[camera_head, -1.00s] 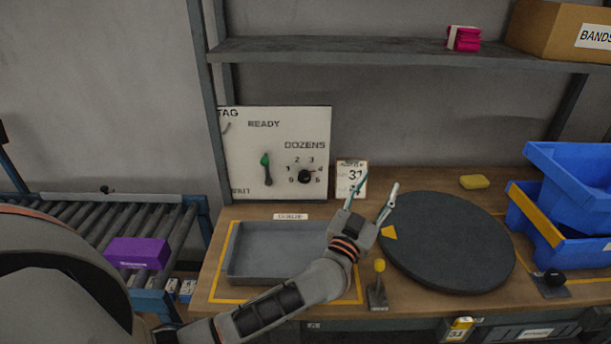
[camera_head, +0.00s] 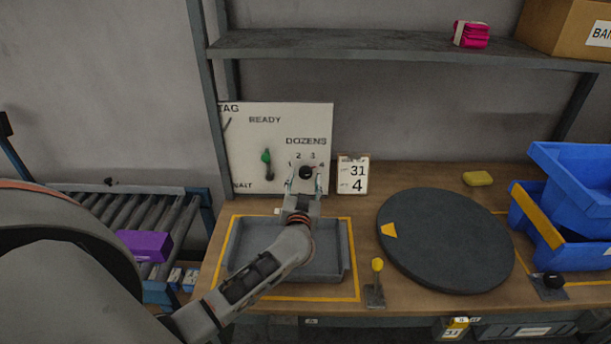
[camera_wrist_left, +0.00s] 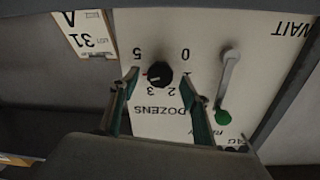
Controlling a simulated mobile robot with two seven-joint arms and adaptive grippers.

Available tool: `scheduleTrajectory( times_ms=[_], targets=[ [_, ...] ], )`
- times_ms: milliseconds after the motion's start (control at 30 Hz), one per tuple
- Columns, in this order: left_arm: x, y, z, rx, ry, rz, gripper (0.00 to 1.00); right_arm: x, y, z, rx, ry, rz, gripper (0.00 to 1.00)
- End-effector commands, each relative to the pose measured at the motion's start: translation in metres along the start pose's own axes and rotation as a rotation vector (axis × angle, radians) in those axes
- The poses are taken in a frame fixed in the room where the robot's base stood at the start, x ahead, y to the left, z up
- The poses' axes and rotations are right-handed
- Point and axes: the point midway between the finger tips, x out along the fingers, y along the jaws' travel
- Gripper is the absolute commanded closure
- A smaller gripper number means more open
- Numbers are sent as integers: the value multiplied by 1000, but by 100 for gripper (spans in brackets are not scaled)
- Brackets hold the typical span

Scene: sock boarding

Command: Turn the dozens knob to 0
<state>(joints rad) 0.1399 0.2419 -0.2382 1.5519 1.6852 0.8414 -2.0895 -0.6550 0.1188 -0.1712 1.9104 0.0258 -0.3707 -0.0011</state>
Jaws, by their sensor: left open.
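The dozens knob (camera_head: 306,172) is a black round dial on the white panel (camera_head: 246,150), under the word DOZENS. It shows upside down in the left wrist view (camera_wrist_left: 159,74), with 0, 1, 2, 3 and 5 legible around it. A small reddish mark on its rim faces the side where 4 stands; the 4 is hidden there by a finger. My left gripper (camera_head: 305,184) is open in front of the panel. In the left wrist view its two fingertips (camera_wrist_left: 160,76) lie on either side of the knob, with gaps visible. My right gripper is not in view.
A green-tipped lever (camera_head: 267,160) is on the panel left of the knob. A card (camera_head: 353,175) reading 31 and 4 stands to the right. A grey tray (camera_head: 240,250) lies below my arm, beside a dark round turntable (camera_head: 445,240) and a yellow-tipped lever (camera_head: 377,268).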

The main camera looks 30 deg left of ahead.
Motion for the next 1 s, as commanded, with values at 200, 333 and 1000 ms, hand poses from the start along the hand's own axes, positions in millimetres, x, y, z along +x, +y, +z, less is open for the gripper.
scheduleTrajectory(
  times_ms=[200,333,1000],
  targets=[
    [21,0,0,1,1,0,53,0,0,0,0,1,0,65],
    [24,0,0,1,1,0,53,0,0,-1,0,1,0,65],
    [24,0,0,-21,2,1,92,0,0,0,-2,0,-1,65]
  ],
)
